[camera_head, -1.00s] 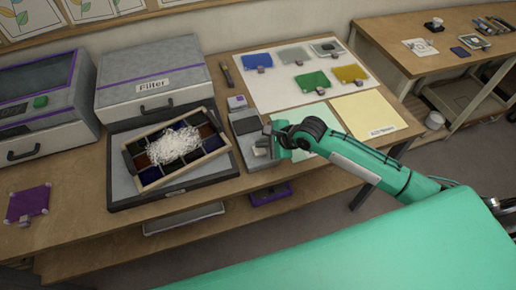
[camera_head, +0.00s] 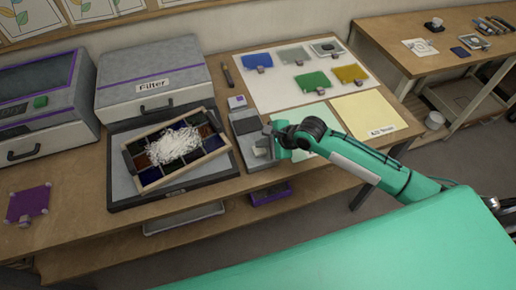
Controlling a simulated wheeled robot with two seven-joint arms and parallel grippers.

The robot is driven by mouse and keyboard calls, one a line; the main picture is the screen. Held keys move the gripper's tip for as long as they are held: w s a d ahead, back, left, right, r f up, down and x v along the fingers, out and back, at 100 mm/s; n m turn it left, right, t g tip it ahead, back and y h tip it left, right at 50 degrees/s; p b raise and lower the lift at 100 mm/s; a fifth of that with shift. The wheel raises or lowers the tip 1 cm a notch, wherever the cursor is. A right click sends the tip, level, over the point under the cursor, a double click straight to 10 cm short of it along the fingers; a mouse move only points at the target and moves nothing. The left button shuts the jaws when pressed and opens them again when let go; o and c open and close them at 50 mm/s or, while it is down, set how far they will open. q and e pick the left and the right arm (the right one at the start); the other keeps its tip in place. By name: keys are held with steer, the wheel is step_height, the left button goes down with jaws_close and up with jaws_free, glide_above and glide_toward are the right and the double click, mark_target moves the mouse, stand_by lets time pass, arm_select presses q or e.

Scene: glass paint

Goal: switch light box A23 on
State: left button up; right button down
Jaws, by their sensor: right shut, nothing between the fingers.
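A flat dark-edged box (camera_head: 215,181) that looks like a light box lies on the bench. A wooden-framed panel (camera_head: 146,187) of coloured panes with a heap of white shreds (camera_head: 174,146) rests tilted on it. Its red, green and blue panes look lit from below. Beside its right edge sits a small grey unit (camera_head: 252,162) with a dark top. My right gripper (camera_head: 264,148) is shut and empty at this unit, its fingertips close to or touching its pale part; I cannot tell which. No A23 label shows on the box. My left gripper is not in view.
A grey box marked "Filter" (camera_head: 154,84) and a purple-trimmed machine (camera_head: 45,105) stand behind and left. A white sheet with coloured glass samples (camera_head: 280,94) and a yellow sheet (camera_head: 365,112) lie right. A purple piece (camera_head: 28,203) lies at the front left.

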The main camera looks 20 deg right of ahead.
mark_target(263, 151)
steer(key=shift+f+p, duration=0.35)
steer(key=shift+p, duration=0.05)
steer(key=shift+f, duration=0.3)
stand_by(0.3)
steer(key=shift+r+p, duration=0.7)
steer(key=shift+p, duration=0.5)
step_height(263, 151, up, 6)
steer(key=p, duration=0.8)
